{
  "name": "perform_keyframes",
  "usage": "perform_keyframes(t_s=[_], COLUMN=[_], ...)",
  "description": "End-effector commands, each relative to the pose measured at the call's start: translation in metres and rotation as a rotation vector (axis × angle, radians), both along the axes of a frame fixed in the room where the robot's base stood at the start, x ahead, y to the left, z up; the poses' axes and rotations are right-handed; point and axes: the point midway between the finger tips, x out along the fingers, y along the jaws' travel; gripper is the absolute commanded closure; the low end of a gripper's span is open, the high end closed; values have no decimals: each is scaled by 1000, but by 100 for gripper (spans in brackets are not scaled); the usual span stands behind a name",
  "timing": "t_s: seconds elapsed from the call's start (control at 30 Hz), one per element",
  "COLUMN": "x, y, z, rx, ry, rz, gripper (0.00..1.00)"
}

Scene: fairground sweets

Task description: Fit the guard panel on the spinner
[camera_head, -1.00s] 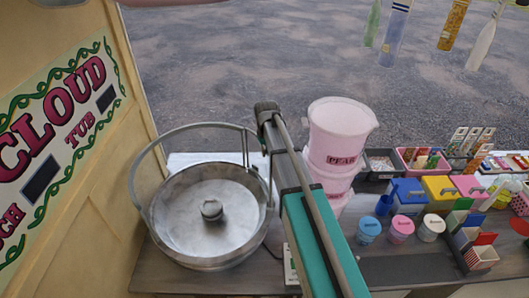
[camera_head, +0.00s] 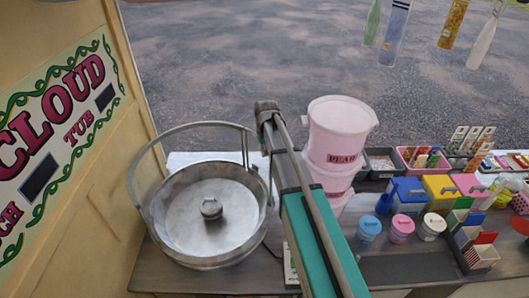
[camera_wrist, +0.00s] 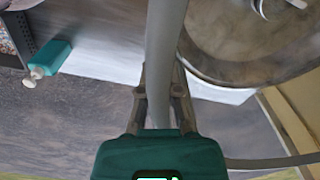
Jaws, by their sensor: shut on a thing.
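The spinner (camera_head: 185,215) is a round metal bowl with a small knob-like head in its middle, at the left of the counter in the head view. It also shows at the upper right of the wrist view (camera_wrist: 235,40). The guard panel (camera_head: 190,126) looks like a thin grey curved band, arching over the bowl's back and left rim. I cannot tell whether it touches the rim. In the wrist view my gripper (camera_wrist: 163,78) is shut on the panel (camera_wrist: 163,35), a grey strip between the fingers.
Pink tubs (camera_head: 335,135) stand stacked just right of my arm. Lidded cups (camera_head: 401,229), coloured boxes (camera_head: 440,188) and trays crowd the counter's right. A cream sign wall (camera_head: 100,215) stands close on the left. A teal bottle (camera_wrist: 54,56) shows in the wrist view.

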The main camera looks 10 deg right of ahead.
Motion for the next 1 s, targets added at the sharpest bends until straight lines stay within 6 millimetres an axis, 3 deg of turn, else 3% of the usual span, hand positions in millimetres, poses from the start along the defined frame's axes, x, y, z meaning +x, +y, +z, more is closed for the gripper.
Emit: perform_keyframes(t_s=[0.9,1.0], x=[0,0], y=[0,0], z=[-3,-3], rx=[0,0], ry=[0,0], rz=[1,1], gripper=[100,79])
